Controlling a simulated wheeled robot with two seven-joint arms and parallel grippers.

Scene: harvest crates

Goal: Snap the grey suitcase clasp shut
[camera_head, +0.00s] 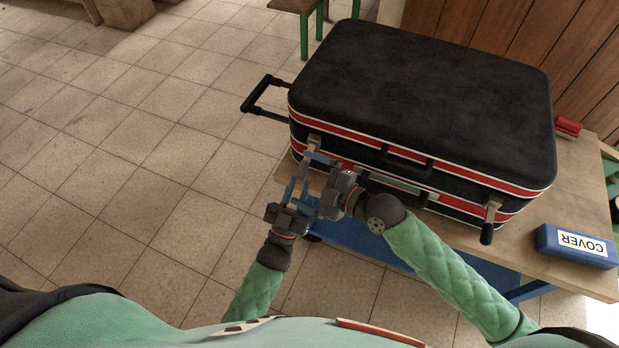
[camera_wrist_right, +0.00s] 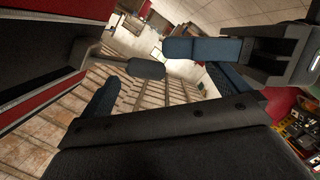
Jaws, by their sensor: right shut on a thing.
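A black suitcase (camera_head: 425,95) with red and white stripes lies flat and closed on a wooden table. A grey clasp (camera_head: 314,142) is on its front left; another (camera_head: 492,211) with a black-ended lever is at the front right. My right gripper (camera_head: 322,160) is at the left clasp and shut on it, though the fingers partly hide the contact. The right wrist view shows a dark paddle-like end (camera_wrist_right: 146,68) near the suitcase wall. My left gripper (camera_head: 294,188) is just left of and below the right one, its fingers apart and apparently empty.
A black pull handle (camera_head: 265,94) juts out left of the suitcase. My two grippers are close together. Tiled floor lies open to the left.

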